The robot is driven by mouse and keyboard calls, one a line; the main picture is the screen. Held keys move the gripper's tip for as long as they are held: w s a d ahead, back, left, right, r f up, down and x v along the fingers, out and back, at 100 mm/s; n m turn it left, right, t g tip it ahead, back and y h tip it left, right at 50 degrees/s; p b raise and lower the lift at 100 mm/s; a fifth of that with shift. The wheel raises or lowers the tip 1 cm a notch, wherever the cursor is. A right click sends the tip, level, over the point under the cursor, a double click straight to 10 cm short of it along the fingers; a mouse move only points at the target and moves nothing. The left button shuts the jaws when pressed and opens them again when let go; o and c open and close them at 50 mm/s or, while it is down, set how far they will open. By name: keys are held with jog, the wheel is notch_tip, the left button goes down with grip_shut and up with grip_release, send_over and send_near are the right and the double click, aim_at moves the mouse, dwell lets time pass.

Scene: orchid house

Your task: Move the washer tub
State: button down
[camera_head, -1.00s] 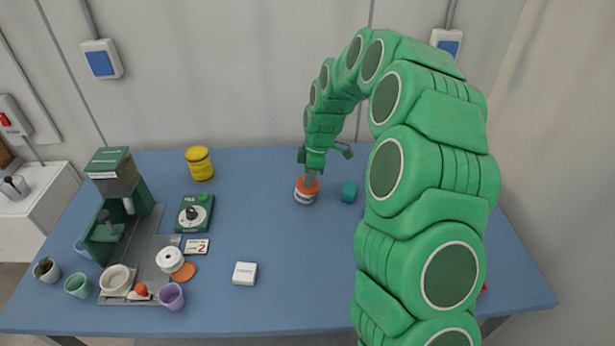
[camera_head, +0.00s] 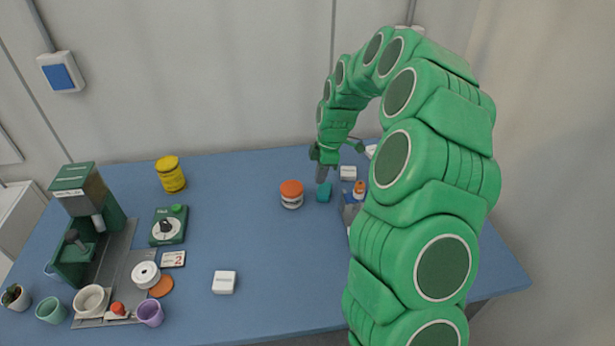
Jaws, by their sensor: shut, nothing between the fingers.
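A small white tub with an orange lid (camera_head: 292,194) stands upright on the blue table near the middle. It looks like the washer tub, but its label is too small to read. My gripper (camera_head: 321,179) points down to the right of the tub, apart from it. It is shut and empty, directly above or just behind a small teal block (camera_head: 323,193); I cannot tell whether it touches the block.
The blue table (camera_head: 250,240) is clear in front of the tub. A yellow canister (camera_head: 170,174), green timer (camera_head: 169,225), coffee machine (camera_head: 85,220) and cups are left. A white box (camera_head: 224,282) sits in front. An orange-capped bottle (camera_head: 360,188) is partly behind my arm.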

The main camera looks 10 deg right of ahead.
aim_at(292, 194)
jog(key=shift+d, duration=0.45)
jog(key=shift+s+d+m, duration=0.1)
jog(key=shift+s+m, duration=0.05)
jog(key=shift+m, duration=0.45)
jog(key=m, duration=0.3)
jog(key=shift+s+d+y, duration=0.15)
jog(key=shift+s+y, duration=0.15)
jog(key=shift+y, duration=0.1)
jog(key=m, duration=0.4)
jog(key=shift+s+d+r+y, duration=0.1)
jog(key=shift+s+d+y, duration=0.05)
jog(key=shift+s+y, duration=0.25)
notch_tip(292, 194, up, 4)
jog(key=s+d+m+t+y, duration=0.2)
jog(key=m+y, duration=0.3)
jog(key=m, duration=2.6)
jog(key=x, duration=0.9)
jog(key=shift+w+a, duration=0.2)
